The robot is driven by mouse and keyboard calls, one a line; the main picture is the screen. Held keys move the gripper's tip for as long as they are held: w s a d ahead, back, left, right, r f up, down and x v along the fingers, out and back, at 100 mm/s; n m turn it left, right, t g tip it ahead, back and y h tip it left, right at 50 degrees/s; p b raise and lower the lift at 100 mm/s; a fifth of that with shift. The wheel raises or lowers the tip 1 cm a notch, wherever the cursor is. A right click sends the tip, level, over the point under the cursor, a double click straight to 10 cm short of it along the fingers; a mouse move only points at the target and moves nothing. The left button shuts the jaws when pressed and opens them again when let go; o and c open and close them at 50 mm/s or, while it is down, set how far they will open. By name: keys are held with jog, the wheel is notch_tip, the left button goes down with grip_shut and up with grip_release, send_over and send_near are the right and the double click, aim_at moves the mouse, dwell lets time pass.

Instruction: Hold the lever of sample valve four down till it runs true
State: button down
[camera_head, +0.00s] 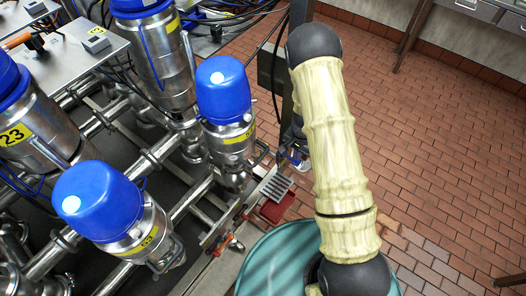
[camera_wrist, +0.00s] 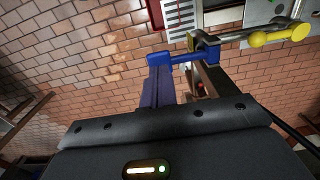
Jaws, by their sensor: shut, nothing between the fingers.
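In the wrist view, my gripper (camera_wrist: 180,75) reaches up the frame from its dark housing, its fingers shut and empty. A blue bar-like lever (camera_wrist: 188,57) lies across the fingertips and joins a small brass-coloured valve fitting (camera_wrist: 204,44). Whether the fingers touch the lever I cannot tell. A metal rod with a yellow knob (camera_wrist: 285,36) stands to the right of the fitting. No number is readable on these fittings. In the head view, my arm hides most of the gripper; a small blue part (camera_head: 295,154) shows beside it.
Large blue-capped valves (camera_head: 223,92) and steel pipes fill the left side. A red tray (camera_head: 277,206) with a pale grating (camera_head: 272,185) lies near the arm. A teal drum (camera_head: 266,262) stands below. An orange-red handle (camera_head: 224,243) sits at the rack's edge. Brick floor at right is clear.

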jog(key=shift+f+b, duration=1.3)
jog(key=shift+f, duration=0.45)
dwell(2.0)
notch_tip(320, 180, up, 6)
jog(key=p, duration=0.4)
jog(key=shift+f, duration=0.25)
